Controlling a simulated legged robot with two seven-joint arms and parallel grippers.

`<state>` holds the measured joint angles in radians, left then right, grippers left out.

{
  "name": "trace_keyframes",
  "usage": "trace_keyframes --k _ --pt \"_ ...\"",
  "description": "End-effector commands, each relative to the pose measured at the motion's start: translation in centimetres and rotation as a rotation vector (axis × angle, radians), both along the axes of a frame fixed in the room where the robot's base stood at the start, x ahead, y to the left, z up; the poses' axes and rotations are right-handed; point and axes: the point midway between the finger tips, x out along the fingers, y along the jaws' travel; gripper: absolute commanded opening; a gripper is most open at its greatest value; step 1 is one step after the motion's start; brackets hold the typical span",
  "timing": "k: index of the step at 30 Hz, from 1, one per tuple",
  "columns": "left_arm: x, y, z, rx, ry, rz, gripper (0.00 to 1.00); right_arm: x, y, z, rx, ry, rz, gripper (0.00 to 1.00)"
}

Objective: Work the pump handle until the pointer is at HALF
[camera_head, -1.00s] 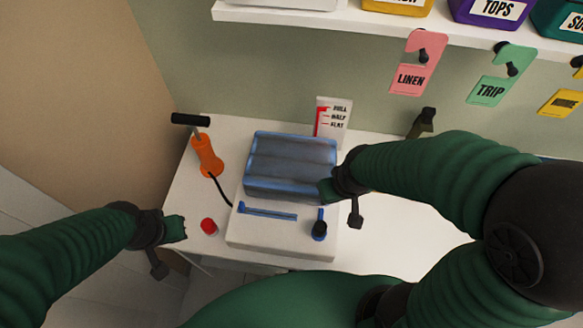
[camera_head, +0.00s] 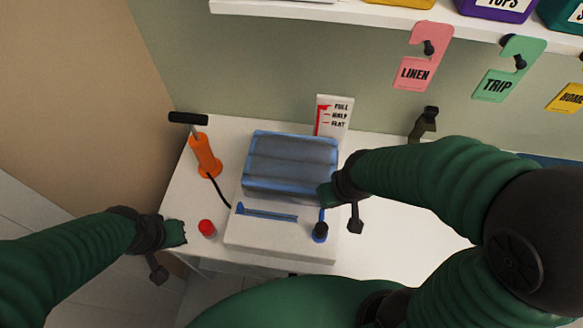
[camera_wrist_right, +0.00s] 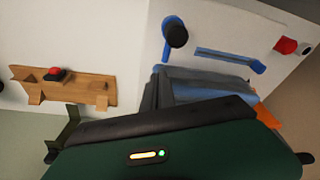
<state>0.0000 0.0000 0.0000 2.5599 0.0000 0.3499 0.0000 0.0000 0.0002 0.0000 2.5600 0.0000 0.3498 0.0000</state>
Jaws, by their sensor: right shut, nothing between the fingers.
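The orange hand pump (camera_head: 205,156) stands at the table's left end, its black T-handle (camera_head: 188,118) raised on a rod. The gauge card (camera_head: 334,118) reads FULL, HALF, FLAT; its red marking (camera_head: 322,115) is too small to read exactly. A blue-grey ribbed bag (camera_head: 291,163) lies on a white base. My left gripper (camera_head: 180,233) is left of the red cap (camera_head: 207,228), below and apart from the pump; its jaw opening is unclear. My right gripper (camera_head: 325,195) is shut and empty at the bag's lower right corner. The bag also shows in the wrist view (camera_wrist_right: 205,85).
A black-knobbed blue lever (camera_head: 320,230) and a blue slot (camera_head: 267,213) are on the white base (camera_head: 262,238). A black hose (camera_head: 219,190) runs from the pump to the base. Hanging tags and a shelf (camera_head: 350,15) are above.

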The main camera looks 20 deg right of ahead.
Motion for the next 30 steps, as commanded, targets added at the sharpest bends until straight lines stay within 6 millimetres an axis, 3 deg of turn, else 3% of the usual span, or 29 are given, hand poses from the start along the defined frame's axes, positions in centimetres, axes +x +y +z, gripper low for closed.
trace_keyframes --k 13,22,26,30 --pt "0.0 0.0 -2.1 0.0 0.0 0.0 0.0 0.0 0.0 -2.1 0.0 0.0 0.0 0.0" --pt "0.0 0.0 -2.0 0.0 0.0 0.0 0.0 0.0 0.0 -2.0 0.0 0.0 0.0 0.0" --pt "0.0 0.0 -1.3 0.0 0.0 0.0 0.0 0.0 0.0 -1.3 0.0 0.0 0.0 0.0" --pt "0.0 0.0 0.9 0.0 0.0 0.0 0.0 0.0 0.0 0.9 0.0 0.0 0.0 0.0"
